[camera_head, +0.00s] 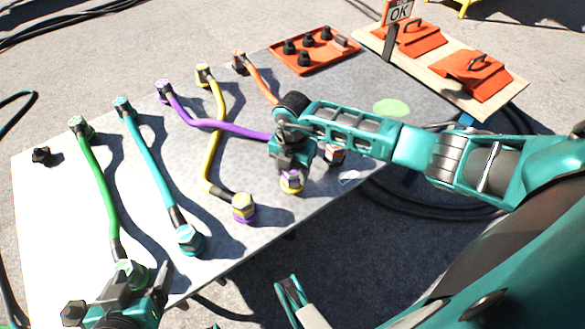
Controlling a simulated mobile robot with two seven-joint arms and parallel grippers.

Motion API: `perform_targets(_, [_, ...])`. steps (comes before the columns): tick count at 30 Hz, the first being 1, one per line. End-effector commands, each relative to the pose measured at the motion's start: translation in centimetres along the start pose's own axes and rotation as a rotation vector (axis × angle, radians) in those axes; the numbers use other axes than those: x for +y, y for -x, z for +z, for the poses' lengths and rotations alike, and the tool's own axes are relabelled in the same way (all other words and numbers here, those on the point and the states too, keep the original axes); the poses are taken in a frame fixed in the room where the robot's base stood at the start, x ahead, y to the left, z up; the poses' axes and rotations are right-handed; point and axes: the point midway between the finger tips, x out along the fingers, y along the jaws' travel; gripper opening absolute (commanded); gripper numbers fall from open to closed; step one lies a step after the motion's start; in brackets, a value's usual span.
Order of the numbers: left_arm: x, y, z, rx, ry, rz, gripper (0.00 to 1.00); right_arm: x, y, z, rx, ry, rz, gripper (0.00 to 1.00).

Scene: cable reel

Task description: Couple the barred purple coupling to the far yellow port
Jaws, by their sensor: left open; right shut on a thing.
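The purple hose (220,124) runs from a fitting at the back of the grey table to my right gripper (291,166). That gripper is shut on the purple coupling (291,175) at the hose's near end, mostly hidden by the jaws. A yellow-ringed port (291,188) shows directly below it near the table's front edge; I cannot tell whether the coupling is seated. The yellow hose's coupling (243,203) stands to the left on a purple-ringed port. My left gripper (118,292) is open at the bottom left, by the green hose's near coupling (131,272). Any bar marking is too small to see.
Green (105,190), teal (150,165) and orange (262,85) hoses also lie across the table. An orange tray (330,60) with black knobs is at the back.

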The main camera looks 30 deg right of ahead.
Motion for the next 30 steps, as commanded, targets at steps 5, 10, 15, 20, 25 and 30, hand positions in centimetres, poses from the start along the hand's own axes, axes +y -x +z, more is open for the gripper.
perform_targets(5, [0.0,0.0,-0.1,0.004,0.000,0.000,0.83,0.1,-0.1,0.0,-0.001,0.000,0.002,0.59])
perform_targets(10, [0.0,0.0,-0.1,0.005,0.000,0.000,0.83,0.1,-0.1,0.0,0.000,0.000,0.001,0.75])
perform_targets(15, [0.0,0.0,-0.1,0.004,0.000,0.001,0.83,0.0,-0.2,0.0,0.000,0.000,0.000,0.83])
perform_targets(20, [0.1,0.0,-0.1,0.004,0.000,0.001,0.83,-0.1,-0.2,0.0,0.001,0.000,-0.002,0.83])
perform_targets(25, [0.1,0.4,-0.5,0.001,0.000,0.000,0.83,0.0,1.6,0.1,-0.002,0.001,0.000,0.83])
perform_targets(30, [-0.1,1.0,-1.2,0.005,-0.003,-0.007,0.83,0.0,5.4,0.1,-0.002,0.002,0.002,0.83])
